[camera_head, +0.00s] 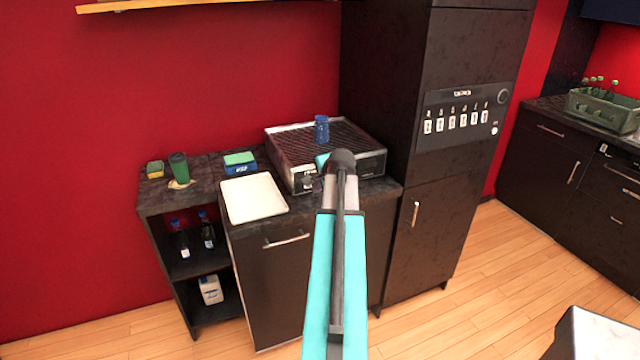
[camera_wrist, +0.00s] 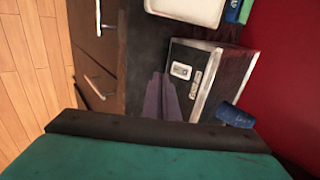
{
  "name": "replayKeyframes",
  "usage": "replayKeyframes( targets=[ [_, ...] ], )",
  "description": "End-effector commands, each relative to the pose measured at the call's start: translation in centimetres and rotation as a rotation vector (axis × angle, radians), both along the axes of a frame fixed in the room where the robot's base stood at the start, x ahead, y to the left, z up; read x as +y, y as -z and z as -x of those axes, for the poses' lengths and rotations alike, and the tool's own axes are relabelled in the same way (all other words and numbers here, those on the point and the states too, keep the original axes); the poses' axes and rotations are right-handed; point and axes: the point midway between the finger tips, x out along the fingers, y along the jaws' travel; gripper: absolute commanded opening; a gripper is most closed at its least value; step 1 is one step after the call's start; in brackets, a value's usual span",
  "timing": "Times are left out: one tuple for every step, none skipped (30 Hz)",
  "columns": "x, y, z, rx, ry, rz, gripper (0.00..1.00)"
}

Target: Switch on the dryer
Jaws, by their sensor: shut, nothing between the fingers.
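A low black-and-silver machine with a slatted top, which appears to be the dryer (camera_head: 290,145), stands on the dark counter. Its front panel also shows in the wrist view (camera_wrist: 190,105). A small pale switch plate (camera_wrist: 180,70) sits on that front, beside a narrow label (camera_wrist: 196,83). I cannot read the switch position. My gripper (camera_wrist: 161,78) is shut and empty, with its purplish fingers pointing along the dryer's front, close to the switch plate. Contact cannot be told. In the head view my arm hides part of the dryer's front, and my gripper is mostly hidden.
A blue cup (camera_head: 321,128) stands on the dryer. A white tray (camera_head: 254,198), a blue box with a green sponge (camera_head: 240,162) and a green cup (camera_head: 179,167) are to its left. A tall dark cabinet (camera_head: 465,120) with a switch panel rises at its right.

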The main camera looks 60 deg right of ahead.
Motion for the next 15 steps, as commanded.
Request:
replayKeyframes(
  targets=[
    [-0.3,0.3,-0.4,0.0,-0.001,-0.001,0.0],
    [-0.4,0.5,-0.6,0.0,-0.001,-0.001,0.0],
    [-0.6,0.9,-0.8,0.001,-0.001,-0.002,0.0],
    [-0.7,1.1,-1.0,0.001,-0.001,-0.002,0.0],
    [-0.9,1.4,-1.2,0.0,-0.001,-0.001,0.0],
    [-1.0,1.7,-1.4,0.0,-0.001,-0.001,0.0],
    [-1.2,1.8,-1.7,0.001,-0.001,-0.001,0.0],
    [-1.4,1.7,-2.0,0.001,-0.001,-0.001,0.0],
    [-1.6,1.7,-2.3,0.001,-0.001,-0.001,0.0],
    [-1.8,1.8,-2.5,0.001,-0.001,-0.001,0.0],
    [-1.9,1.8,-2.8,0.0,-0.001,0.0,0.0],
    [-2.1,1.9,-3.1,0.0,-0.001,0.0,0.0],
    [-2.3,2.0,-3.3,0.0,-0.001,0.0,0.0],
    [-2.4,2.0,-3.5,0.0,-0.001,0.0,0.0],
    [-2.6,2.1,-3.7,0.0,-0.001,-0.001,0.0]
  ],
)
